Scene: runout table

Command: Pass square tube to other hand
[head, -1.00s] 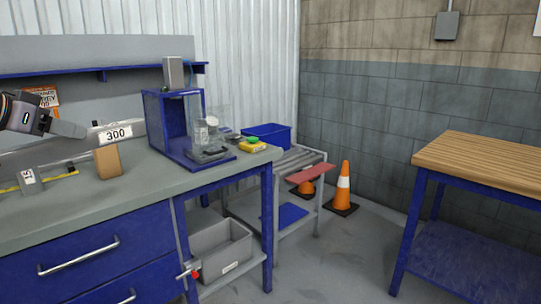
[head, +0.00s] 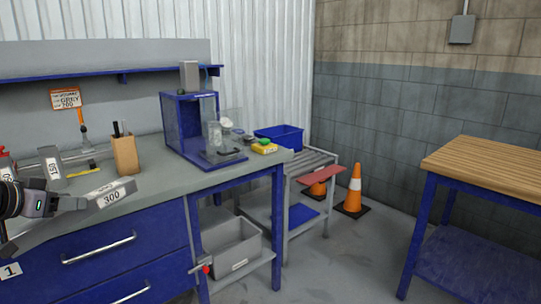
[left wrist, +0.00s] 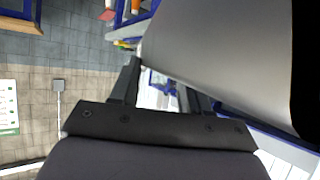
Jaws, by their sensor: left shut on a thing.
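My left gripper (head: 68,204) comes in from the left edge of the head view, low over the front of the bench. It is shut on a grey square tube (head: 122,188) with a white label reading 300. The tube is held in front of the bench top, its free end pointing right. In the left wrist view a large smooth grey surface of the tube (left wrist: 225,50) fills the upper right, close to the lens. The gripper fingers (left wrist: 165,92) also show there, partly covered by the tube. My right gripper is in neither view.
A roller table (head: 310,160) and cones (head: 354,188) stand right. Floor between tables is clear.

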